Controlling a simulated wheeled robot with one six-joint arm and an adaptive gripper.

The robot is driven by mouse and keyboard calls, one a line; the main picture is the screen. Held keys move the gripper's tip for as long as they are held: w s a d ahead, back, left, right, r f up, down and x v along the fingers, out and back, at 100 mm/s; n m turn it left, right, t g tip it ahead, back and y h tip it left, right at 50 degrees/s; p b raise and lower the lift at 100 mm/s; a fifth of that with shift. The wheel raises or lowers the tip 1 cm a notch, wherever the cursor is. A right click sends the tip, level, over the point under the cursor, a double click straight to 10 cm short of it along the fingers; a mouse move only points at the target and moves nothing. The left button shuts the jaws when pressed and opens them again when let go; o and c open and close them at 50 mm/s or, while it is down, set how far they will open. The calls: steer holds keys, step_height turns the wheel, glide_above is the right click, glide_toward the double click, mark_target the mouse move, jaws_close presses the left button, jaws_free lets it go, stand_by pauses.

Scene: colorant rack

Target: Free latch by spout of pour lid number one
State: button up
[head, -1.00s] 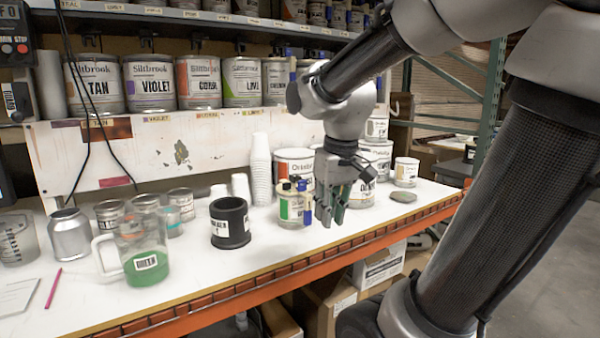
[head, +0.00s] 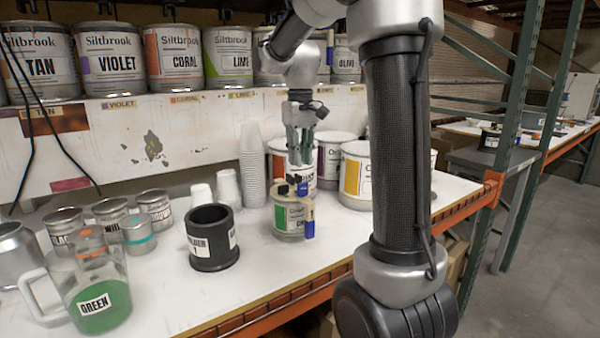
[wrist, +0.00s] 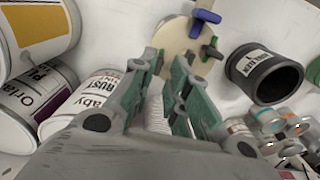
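A cream round pour lid (wrist: 183,38) sits on a small can (head: 290,218) on the bench. In the wrist view it carries a blue latch (wrist: 206,16) and a green latch (wrist: 212,49). A blue latch (head: 308,222) also hangs down the can's right side in the head view. No number or clear spout shows on the lid. My gripper (head: 299,168) points down just above the lid; its fingers in the wrist view (wrist: 166,72) are apart with nothing between them. They hide the lid's near edge, and contact with it cannot be told.
A black holder (head: 212,242) and a white cup stack (head: 253,170) stand left of the can. Large paint cans, one with a yellow label (head: 354,175), stand close behind and right. A jug of green (head: 98,300) is at front left. Bare bench lies in front.

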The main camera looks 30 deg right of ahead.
mark_target(298, 178)
step_height(298, 178, down, 5)
steer(key=shift+f, duration=0.1)
steer(key=shift+c, duration=0.2)
jaws_close()
